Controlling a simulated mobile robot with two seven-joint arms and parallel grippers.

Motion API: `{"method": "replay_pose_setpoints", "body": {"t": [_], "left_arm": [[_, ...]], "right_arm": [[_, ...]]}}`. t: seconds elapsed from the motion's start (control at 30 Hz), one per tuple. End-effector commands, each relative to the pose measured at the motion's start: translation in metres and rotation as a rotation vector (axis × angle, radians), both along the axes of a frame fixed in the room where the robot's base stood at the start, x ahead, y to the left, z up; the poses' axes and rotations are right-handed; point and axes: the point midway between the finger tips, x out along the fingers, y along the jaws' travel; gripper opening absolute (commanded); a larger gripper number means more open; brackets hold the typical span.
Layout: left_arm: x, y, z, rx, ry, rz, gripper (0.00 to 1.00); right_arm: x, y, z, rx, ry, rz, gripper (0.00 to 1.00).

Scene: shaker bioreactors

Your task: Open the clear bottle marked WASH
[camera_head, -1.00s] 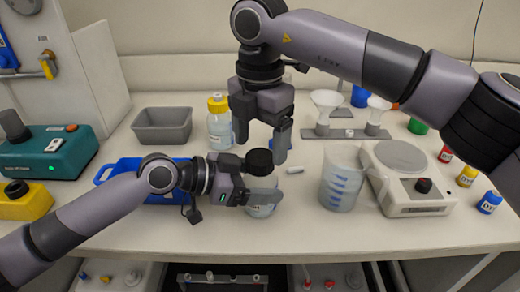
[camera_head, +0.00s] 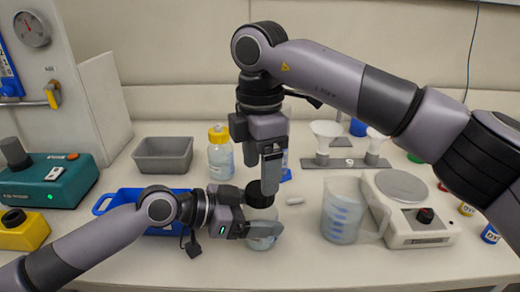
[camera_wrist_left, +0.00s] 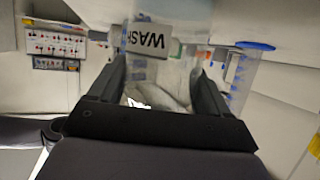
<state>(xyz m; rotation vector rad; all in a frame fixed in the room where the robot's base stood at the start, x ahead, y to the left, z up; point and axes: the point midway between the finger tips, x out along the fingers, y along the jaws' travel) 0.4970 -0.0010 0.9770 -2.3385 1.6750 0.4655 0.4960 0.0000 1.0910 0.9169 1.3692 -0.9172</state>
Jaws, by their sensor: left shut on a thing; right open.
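The clear bottle marked WASH (camera_head: 262,241) stands at the front middle of the bench. Its black cap (camera_head: 258,196) is on top. My left gripper (camera_head: 262,231) is shut around the bottle's body from the left. In the left wrist view, the WASH label (camera_wrist_left: 149,40) shows between the two fingers (camera_wrist_left: 165,85). My right gripper (camera_head: 271,185) is open and points down at the cap, one finger in front of the cap's right side. Its other finger is hidden. I cannot tell whether it touches the cap.
A graduated beaker (camera_head: 342,212) and a balance (camera_head: 410,210) stand to the right. A yellow-capped bottle (camera_head: 220,155) and a grey tub (camera_head: 163,155) are behind on the left. A blue tray (camera_head: 104,204) lies behind my left arm. A small white piece (camera_head: 295,200) lies near the bottle.

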Motion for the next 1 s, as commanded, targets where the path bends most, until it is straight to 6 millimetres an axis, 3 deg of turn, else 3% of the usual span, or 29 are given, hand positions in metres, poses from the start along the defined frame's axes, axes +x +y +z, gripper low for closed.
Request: {"method": "replay_pose_setpoints", "body": {"t": [0.1,0.3,0.67,0.83,1.0], "left_arm": [[0.000,0.000,0.000,0.000,0.000,0.000,0.00],[0.000,0.000,0.000,0.000,0.000,0.000,0.00],[0.000,0.000,0.000,0.000,0.000,0.000,0.00],[0.000,0.000,0.000,0.000,0.000,0.000,0.00],[0.000,0.000,0.000,0.000,0.000,0.000,0.00]], "right_arm": [[-0.001,0.000,-0.020,0.000,0.003,0.000,0.76],[0.000,0.000,-0.041,0.000,0.000,0.000,0.76],[0.000,0.000,-0.046,0.000,0.000,0.001,0.76],[0.000,0.000,-0.046,0.000,0.000,0.001,0.21],[0.000,0.000,-0.045,0.000,0.000,0.026,0.18]]}}
